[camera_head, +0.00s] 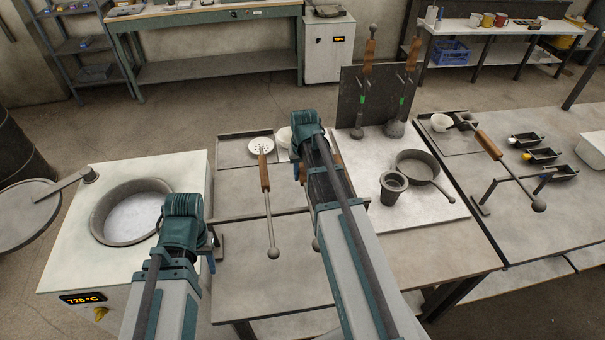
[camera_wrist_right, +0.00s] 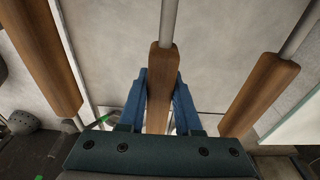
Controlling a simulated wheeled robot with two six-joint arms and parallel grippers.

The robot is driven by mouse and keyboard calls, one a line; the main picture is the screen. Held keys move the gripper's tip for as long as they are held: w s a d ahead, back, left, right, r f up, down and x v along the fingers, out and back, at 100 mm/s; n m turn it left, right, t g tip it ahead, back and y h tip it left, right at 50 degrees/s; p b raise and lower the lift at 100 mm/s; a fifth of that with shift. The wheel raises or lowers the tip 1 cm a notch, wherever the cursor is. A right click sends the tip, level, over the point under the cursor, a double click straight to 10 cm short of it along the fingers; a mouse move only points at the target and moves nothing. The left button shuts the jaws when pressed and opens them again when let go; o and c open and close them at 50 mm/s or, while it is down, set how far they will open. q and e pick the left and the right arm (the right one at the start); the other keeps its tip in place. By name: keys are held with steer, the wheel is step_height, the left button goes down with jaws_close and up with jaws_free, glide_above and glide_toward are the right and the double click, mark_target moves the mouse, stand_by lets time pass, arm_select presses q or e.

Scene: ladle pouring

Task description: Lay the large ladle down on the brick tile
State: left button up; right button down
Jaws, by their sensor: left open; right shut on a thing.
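My right gripper (camera_head: 301,172) is shut on the wooden handle (camera_wrist_right: 160,85) of a ladle, which I take as the large ladle. In the head view my arm covers much of it. I cannot tell whether the ladle touches the table. Other wooden handles lie to the left (camera_wrist_right: 40,55) and right (camera_wrist_right: 260,90) in the wrist view. My left gripper (camera_head: 208,238) is open and empty by the furnace. I cannot clearly pick out the brick tile.
A pale slab (camera_head: 440,215) bears a dark cup (camera_head: 393,188) and a pan (camera_head: 418,166). Two tools hang on a dark rack (camera_head: 350,85). The furnace (camera_head: 60,255) stands left. Another ladle (camera_head: 488,145) lies right.

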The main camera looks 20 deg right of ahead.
steer(key=shift+f, duration=0.2)
steer(key=c, duration=0.5)
jaws_free()
steer(key=shift+r, duration=0.15)
steer(key=r+p, duration=0.4)
steer(key=s+r+p, duration=0.1)
steer(key=r+p, duration=0.8)
steer(key=shift+s+a+r, duration=0.2)
steer(key=shift+s+r, duration=0.1)
steer(key=shift+s, duration=0.05)
step_height(320, 180, up, 7)
steer(key=p, duration=0.7)
steer(key=shift+a+f, duration=0.1)
